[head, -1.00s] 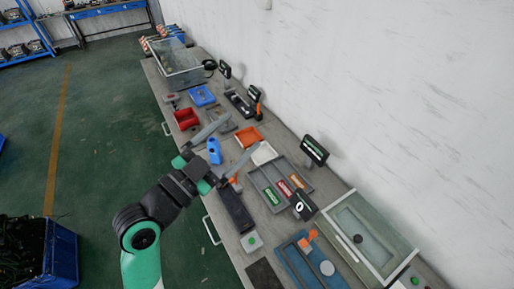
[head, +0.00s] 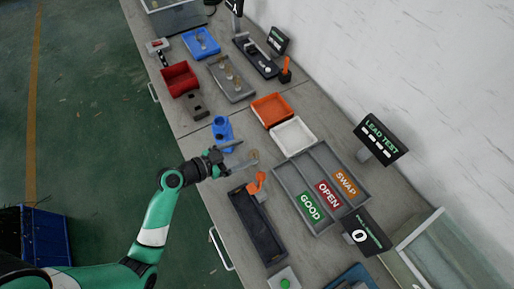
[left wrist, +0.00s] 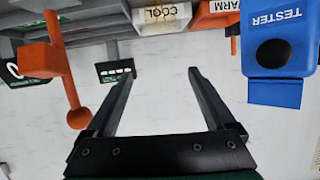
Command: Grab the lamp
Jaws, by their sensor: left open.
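I cannot single out a lamp with certainty. Several small tan, bulb-like pieces stand in a grey tray (head: 238,92) in the head view, too small to tell exactly. My left gripper (head: 249,154) is open over the near side of the bench, between the blue tester (head: 222,131) and the orange lever (head: 257,183). In the left wrist view its fingers (left wrist: 158,82) are spread, with no object seen held between them. The tester (left wrist: 279,55) is at the right there and the orange lever (left wrist: 64,75) at the left. My right gripper is not in view.
An orange bin (head: 271,110) and a white bin (head: 292,136) lie beyond the gripper. A sorting tray (head: 293,182) marked GOOD, OPEN and SWAP and a dark tray (head: 257,228) lie nearer. A lead test display (head: 381,139) stands by the wall.

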